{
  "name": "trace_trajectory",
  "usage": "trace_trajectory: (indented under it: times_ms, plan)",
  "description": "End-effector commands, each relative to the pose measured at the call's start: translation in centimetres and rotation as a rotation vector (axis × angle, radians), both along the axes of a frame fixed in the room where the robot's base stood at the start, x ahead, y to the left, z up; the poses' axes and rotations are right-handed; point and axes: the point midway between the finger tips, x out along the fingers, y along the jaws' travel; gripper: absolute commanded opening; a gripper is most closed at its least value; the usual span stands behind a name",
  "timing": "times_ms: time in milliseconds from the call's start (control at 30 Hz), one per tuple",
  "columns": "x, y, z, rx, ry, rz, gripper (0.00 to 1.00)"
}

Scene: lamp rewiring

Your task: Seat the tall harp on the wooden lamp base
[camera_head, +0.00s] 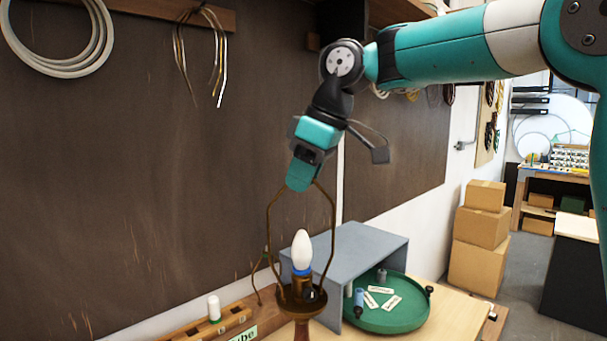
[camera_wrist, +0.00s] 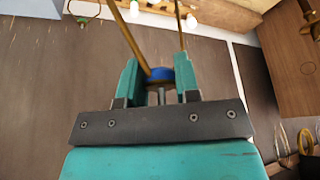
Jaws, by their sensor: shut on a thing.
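The tall harp (camera_head: 334,225), a brass wire loop, hangs upright from my gripper (camera_head: 300,183) in the head view. My gripper is shut on its top. Its two legs pass either side of the white bulb (camera_head: 302,250) and reach down to the brass cup of the wooden lamp base (camera_head: 302,333). Whether the leg ends sit in the cup or only overlap it in view, I cannot tell. In the wrist view the harp (camera_wrist: 126,30) runs away from my fingers (camera_wrist: 158,85), with a blue part (camera_wrist: 160,74) between them.
A grey open-sided box (camera_head: 345,250) and a green round tray (camera_head: 395,319) with small parts stand right of and behind the lamp. A wooden rack (camera_head: 185,335) is at left, with a thin brass piece (camera_head: 265,268) beside the lamp. Cardboard boxes (camera_head: 482,228) stand farther right.

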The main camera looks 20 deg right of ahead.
Motion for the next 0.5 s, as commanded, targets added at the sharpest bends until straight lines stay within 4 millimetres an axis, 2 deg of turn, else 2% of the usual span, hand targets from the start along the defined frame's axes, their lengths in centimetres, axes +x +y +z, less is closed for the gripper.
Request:
trace_trajectory:
  times_ms: [133,167,267,500]
  plan:
    - [-0.01,0.01,0.02,0.0,0.0,0.0,0.0]
    - [0.0,0.01,0.03,0.0,0.0,0.0,0.35]
    - [0.0,0.01,0.03,0.0,0.0,0.0,0.58]
    - [0.0,0.0,0.02,0.0,0.0,0.0,0.6]
